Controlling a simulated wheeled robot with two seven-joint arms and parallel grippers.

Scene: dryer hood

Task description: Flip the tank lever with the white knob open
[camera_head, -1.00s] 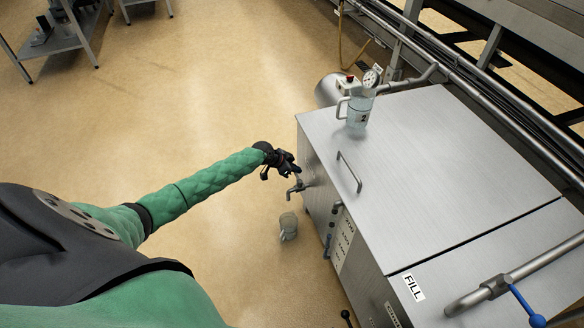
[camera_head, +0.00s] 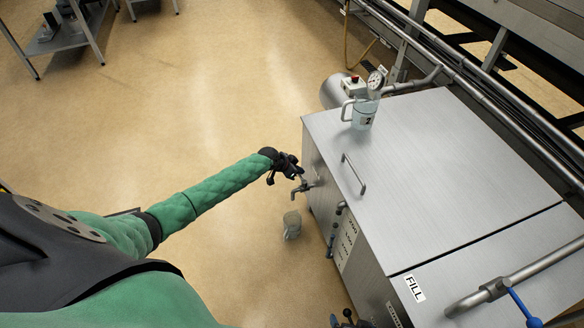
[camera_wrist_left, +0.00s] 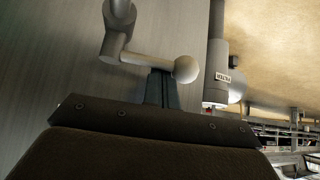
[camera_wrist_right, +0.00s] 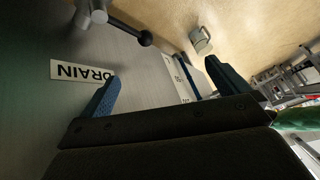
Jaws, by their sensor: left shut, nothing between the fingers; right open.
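The tank lever ends in a round white knob (camera_wrist_left: 186,69) on a grey valve with a pipe (camera_wrist_left: 118,38) on the tank side, seen close up in the left wrist view. The lever lies roughly across the picture. My left gripper (camera_wrist_left: 163,88) is shut and empty, its fingers just beside the lever near the knob. Whether they touch it I cannot tell. In the head view my left gripper (camera_head: 294,169) is at the tap on the tank's near side. My right gripper (camera_wrist_right: 160,76) is open and empty near a black-knobbed lever (camera_wrist_right: 145,38) and a DRAIN label (camera_wrist_right: 82,73).
The steel tank (camera_head: 420,180) fills the right side, with a lid handle (camera_head: 354,174) and a jug (camera_head: 364,113) on top. A second jug (camera_head: 292,225) is below the tap. A blue-handled FILL valve (camera_head: 520,302) is at lower right. The floor at left is open.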

